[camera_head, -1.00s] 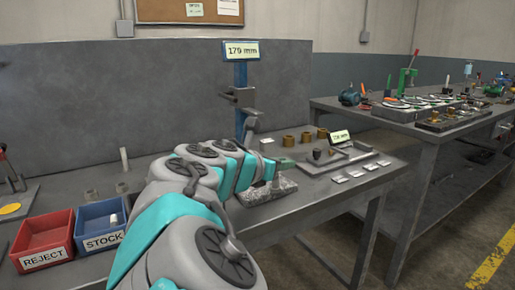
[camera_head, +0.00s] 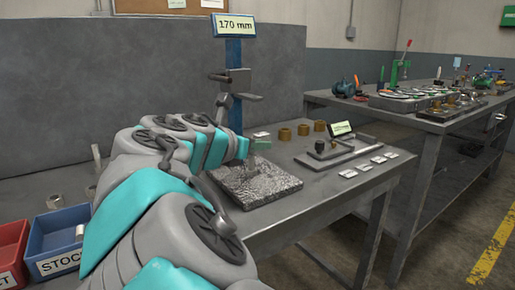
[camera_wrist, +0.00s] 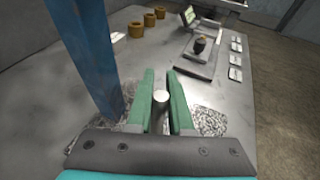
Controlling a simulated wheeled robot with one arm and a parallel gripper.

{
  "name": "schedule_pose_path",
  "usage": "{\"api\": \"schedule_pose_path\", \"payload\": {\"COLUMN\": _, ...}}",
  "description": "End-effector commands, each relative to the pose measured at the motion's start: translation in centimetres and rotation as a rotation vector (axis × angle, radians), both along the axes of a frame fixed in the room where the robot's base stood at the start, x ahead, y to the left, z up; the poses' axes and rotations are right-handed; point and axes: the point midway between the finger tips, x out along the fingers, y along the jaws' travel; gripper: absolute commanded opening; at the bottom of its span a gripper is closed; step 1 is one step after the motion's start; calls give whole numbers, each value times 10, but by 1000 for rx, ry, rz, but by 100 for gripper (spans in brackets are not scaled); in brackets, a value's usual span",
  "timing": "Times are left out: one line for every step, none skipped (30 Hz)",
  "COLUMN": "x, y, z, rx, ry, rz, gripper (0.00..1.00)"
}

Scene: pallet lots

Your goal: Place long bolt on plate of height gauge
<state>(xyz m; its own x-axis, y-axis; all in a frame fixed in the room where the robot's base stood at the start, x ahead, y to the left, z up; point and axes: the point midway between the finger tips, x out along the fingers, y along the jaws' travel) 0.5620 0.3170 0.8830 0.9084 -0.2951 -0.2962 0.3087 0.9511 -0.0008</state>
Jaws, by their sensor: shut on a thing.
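The height gauge has a blue post (camera_head: 234,62) with a "170 mm" sign (camera_head: 234,25) and a speckled grey plate (camera_head: 275,185) at its foot. My gripper (camera_head: 262,146) is over the plate in the head view. In the wrist view my gripper's green fingers (camera_wrist: 162,88) are shut on the long bolt (camera_wrist: 161,98), whose pale round end shows between them. The blue post (camera_wrist: 92,60) stands left of the fingers, and the speckled plate (camera_wrist: 212,121) shows below them. The bolt's lower end is hidden, so I cannot tell whether it touches the plate.
Brass rings (camera_head: 303,130) stand behind the plate. A grey tray (camera_head: 345,154) with a dark-knobbed piece and several white labels (camera_head: 363,167) lie to the right. A blue STOCK bin (camera_head: 50,246) and a red bin (camera_head: 10,240) stand at the left. A second bench (camera_head: 430,125) is beyond.

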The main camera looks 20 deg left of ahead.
Motion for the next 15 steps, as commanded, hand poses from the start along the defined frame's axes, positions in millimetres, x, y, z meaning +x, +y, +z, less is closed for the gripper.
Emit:
{"api": "schedule_pose_path", "payload": {"x": 0, "y": 0, "z": 1, "rx": 0, "ry": 0, "rz": 0, "gripper": 0}}
{"api": "schedule_pose_path", "payload": {"x": 0, "y": 0, "z": 1, "rx": 0, "ry": 0, "rz": 0, "gripper": 0}}
{"api": "schedule_pose_path", "payload": {"x": 0, "y": 0, "z": 1, "rx": 0, "ry": 0, "rz": 0, "gripper": 0}}
{"api": "schedule_pose_path", "payload": {"x": 0, "y": 0, "z": 1, "rx": 0, "ry": 0, "rz": 0, "gripper": 0}}
{"api": "schedule_pose_path", "payload": {"x": 0, "y": 0, "z": 0, "rx": 0, "ry": 0, "rz": 0, "gripper": 0}}
{"api": "schedule_pose_path", "payload": {"x": 0, "y": 0, "z": -1, "rx": 0, "ry": 0, "rz": -1, "gripper": 0}}
{"api": "schedule_pose_path", "payload": {"x": 0, "y": 0, "z": -1, "rx": 0, "ry": 0, "rz": -1, "gripper": 0}}
{"api": "schedule_pose_path", "payload": {"x": 0, "y": 0, "z": -2, "rx": 0, "ry": 0, "rz": -1, "gripper": 22}}
{"api": "schedule_pose_path", "payload": {"x": 0, "y": 0, "z": -2, "rx": 1, "ry": 0, "rz": 0, "gripper": 26}}
{"api": "schedule_pose_path", "payload": {"x": 0, "y": 0, "z": -2, "rx": 1, "ry": 0, "rz": 0, "gripper": 30}}
{"api": "schedule_pose_path", "payload": {"x": 0, "y": 0, "z": -2, "rx": 1, "ry": 0, "rz": 0, "gripper": 33}}
{"api": "schedule_pose_path", "payload": {"x": 0, "y": 0, "z": -2, "rx": 0, "ry": 0, "rz": 0, "gripper": 38}}
{"api": "schedule_pose_path", "payload": {"x": 0, "y": 0, "z": -2, "rx": 0, "ry": 0, "rz": 0, "gripper": 41}}
{"api": "schedule_pose_path", "payload": {"x": 0, "y": 0, "z": -2, "rx": 0, "ry": 0, "rz": 0, "gripper": 44}}
{"api": "schedule_pose_path", "payload": {"x": 0, "y": 0, "z": -2, "rx": 1, "ry": 0, "rz": 0, "gripper": 49}}
